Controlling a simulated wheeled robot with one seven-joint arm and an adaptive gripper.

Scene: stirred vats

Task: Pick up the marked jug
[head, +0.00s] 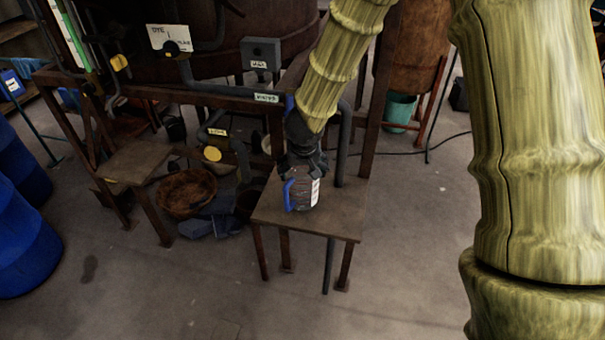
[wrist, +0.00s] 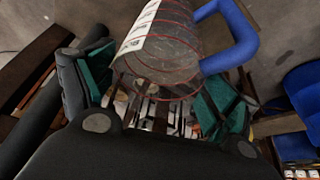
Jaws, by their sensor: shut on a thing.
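The marked jug (head: 305,196) is at the small brown table, below my gripper (head: 305,168) in the head view. It is a greyish, see-through vessel with thin red rings, a white label with dark print and a blue handle on its left side. In the wrist view the jug (wrist: 172,55) lies between the two green-padded fingers, with the blue handle to the right. My gripper is shut on its upper part. I cannot tell whether the base touches the table top. The label's words are too small to read surely.
The small table (head: 335,222) has bare top around the jug. Behind it stand a rusty vat (head: 250,35), a frame with pipes and a grey post. A wooden bowl (head: 187,192) is left of the table, blue barrels (head: 25,250) farther left. The front floor is clear.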

